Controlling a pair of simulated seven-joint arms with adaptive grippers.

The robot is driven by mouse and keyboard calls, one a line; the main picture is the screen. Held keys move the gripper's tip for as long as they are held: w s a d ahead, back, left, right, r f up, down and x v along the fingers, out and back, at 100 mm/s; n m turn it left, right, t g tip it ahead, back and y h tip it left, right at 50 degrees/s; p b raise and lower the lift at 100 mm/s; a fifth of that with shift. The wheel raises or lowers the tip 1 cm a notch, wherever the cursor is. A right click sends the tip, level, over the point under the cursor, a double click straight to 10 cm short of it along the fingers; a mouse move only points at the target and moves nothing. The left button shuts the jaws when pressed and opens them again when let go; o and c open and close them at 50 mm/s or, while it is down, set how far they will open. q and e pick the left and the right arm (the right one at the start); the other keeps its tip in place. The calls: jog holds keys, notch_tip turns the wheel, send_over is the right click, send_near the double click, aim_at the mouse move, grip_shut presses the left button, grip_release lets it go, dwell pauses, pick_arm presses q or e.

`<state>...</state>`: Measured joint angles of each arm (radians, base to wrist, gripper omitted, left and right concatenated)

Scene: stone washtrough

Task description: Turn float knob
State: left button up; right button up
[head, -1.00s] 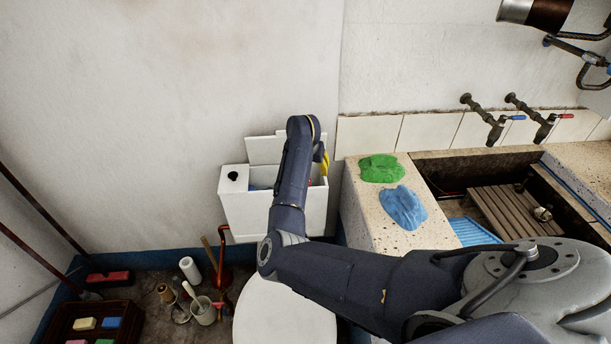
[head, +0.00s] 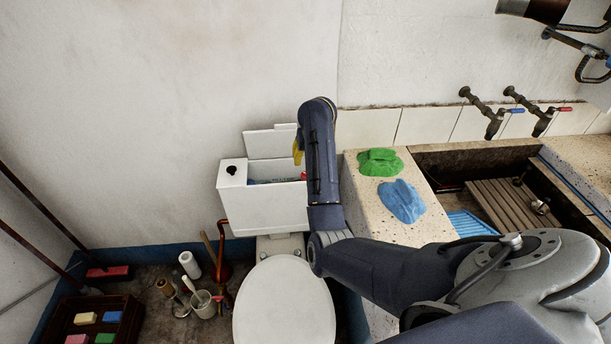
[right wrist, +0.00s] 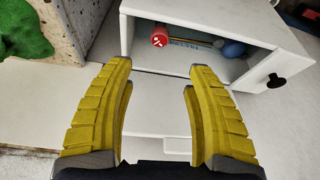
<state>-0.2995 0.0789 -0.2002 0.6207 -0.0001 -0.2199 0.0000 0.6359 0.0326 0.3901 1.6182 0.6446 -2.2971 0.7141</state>
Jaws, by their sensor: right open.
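The white cistern (head: 262,210) stands against the wall behind the toilet, its top open. In the right wrist view, a red knob (right wrist: 160,36) with a white mark sits inside the open cistern (right wrist: 180,98), near its left end. A blue rounded float (right wrist: 232,48) lies inside to its right. My right gripper (right wrist: 160,68) is open and empty. Its two yellow fingers point towards the cistern opening, with the red knob beyond the gap between the tips, apart from them. In the head view the gripper (head: 298,152) is partly hidden by my wrist, above the cistern's right end.
A black knob (head: 232,170) tops the cistern's left end. A white panel (head: 270,143) stands behind it. The stone trough ledge (head: 370,217) bears green (head: 380,161) and blue (head: 401,200) cloths close to the right. The toilet lid (head: 284,305) is in front.

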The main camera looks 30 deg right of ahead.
jog(key=x, duration=1.5)
jog(key=shift+f, duration=0.15)
grip_shut()
